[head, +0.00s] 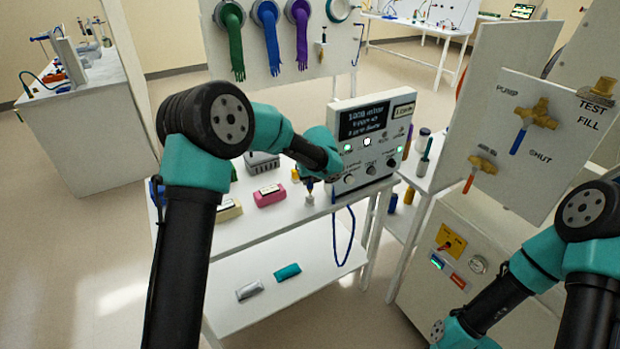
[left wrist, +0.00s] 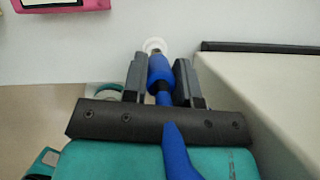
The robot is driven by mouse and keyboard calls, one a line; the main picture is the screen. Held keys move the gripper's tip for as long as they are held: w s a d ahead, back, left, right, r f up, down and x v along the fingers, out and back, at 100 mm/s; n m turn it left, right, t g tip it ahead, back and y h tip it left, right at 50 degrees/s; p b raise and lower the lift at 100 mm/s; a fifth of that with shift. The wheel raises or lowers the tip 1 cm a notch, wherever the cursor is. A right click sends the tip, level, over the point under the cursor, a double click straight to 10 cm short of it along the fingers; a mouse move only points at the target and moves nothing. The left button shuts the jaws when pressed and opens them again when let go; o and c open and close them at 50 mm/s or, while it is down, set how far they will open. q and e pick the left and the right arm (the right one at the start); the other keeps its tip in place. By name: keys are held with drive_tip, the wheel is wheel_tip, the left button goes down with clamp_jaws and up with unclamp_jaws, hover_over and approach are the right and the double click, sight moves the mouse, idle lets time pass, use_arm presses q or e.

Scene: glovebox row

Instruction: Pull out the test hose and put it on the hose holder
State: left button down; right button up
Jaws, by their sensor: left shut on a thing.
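The test hose (head: 336,240) is a thin blue hose that hangs in a loop below the front edge of the white table, under the instrument box. In the left wrist view its thick blue end (left wrist: 161,73) sits between the two grey fingers of my left gripper (left wrist: 160,84), which is shut on it. A pale ring-like tip shows just beyond that end. In the head view my left gripper (head: 310,186) is over the table's front edge, just left of the instrument box (head: 368,148). I cannot clearly make out the hose holder.
A pink device (head: 270,195) and a cream device (head: 228,210) lie left of my left gripper. A grey and a teal item rest on the lower shelf (head: 330,262). The valve panel (head: 540,135) stands at right, above my right arm. Glove ports hang behind.

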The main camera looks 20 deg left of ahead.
sight(310, 185)
use_arm(q)
drive_tip(key=shift+f, duration=1.6)
drive_tip(key=c, duration=0.8)
unclamp_jaws()
drive_tip(key=v, duration=1.7)
drive_tip(key=shift+s+r, duration=0.1)
drive_tip(key=shift+r, duration=0.1)
